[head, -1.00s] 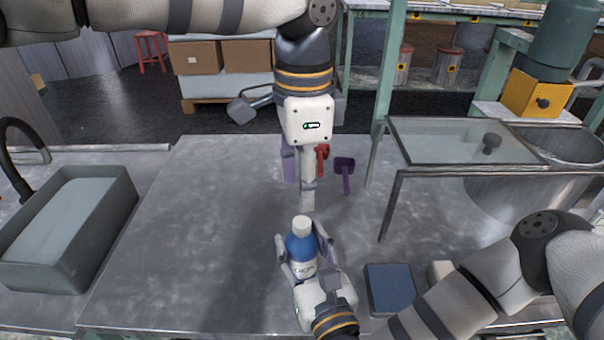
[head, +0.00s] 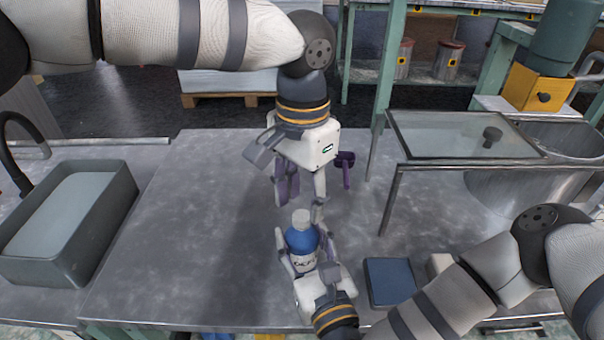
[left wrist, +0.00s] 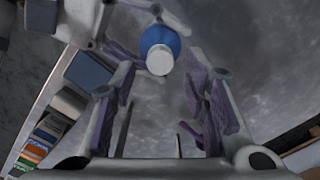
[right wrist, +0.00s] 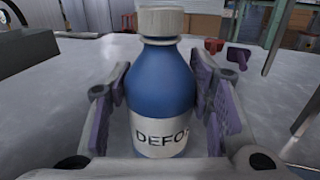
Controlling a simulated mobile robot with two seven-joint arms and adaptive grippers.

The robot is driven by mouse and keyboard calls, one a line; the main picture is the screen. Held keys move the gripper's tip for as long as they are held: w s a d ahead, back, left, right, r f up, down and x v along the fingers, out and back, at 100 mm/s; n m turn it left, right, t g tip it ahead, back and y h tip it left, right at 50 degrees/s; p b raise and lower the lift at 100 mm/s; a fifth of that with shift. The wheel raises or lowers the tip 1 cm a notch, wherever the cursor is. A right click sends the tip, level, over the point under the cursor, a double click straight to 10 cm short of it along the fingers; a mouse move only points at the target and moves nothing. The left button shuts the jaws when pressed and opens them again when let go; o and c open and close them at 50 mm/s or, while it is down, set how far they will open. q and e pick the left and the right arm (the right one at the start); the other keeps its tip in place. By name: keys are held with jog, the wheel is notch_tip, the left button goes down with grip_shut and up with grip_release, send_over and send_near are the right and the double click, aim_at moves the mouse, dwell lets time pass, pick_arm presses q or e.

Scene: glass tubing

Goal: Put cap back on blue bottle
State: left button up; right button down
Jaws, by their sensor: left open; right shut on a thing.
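A blue bottle (head: 301,241) with a white label stands upright near the front middle of the table; it also shows large in the right wrist view (right wrist: 165,85). A white cap (right wrist: 161,20) sits on top of its neck; whether it is threaded tight I cannot tell. My right gripper (head: 305,255) is shut around the bottle's body, one finger on each side. My left gripper (head: 299,202) is open and empty, tilted, just above and behind the cap. In the left wrist view the cap (left wrist: 160,60) lies between and beyond the open fingers, apart from them.
A grey basin (head: 75,215) stands on the left. A glass-topped stand (head: 465,135) is at the right. A dark blue block (head: 390,283) lies right of my right gripper. Behind the bottle are a purple item (head: 346,165) and a red item (right wrist: 213,46). The table's left middle is clear.

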pick_arm(q)
jog(key=shift+f, duration=1.4)
pick_arm(e)
jog(key=shift+f, duration=0.1)
pick_arm(q)
grip_shut()
jog(key=shift+m, duration=1.1)
jog(key=shift+o, duration=0.6)
grip_release()
jog(key=shift+r, duration=0.1)
notch_tip(320, 180, up, 12)
pick_arm(e)
jog(key=c, duration=0.7)
grip_release()
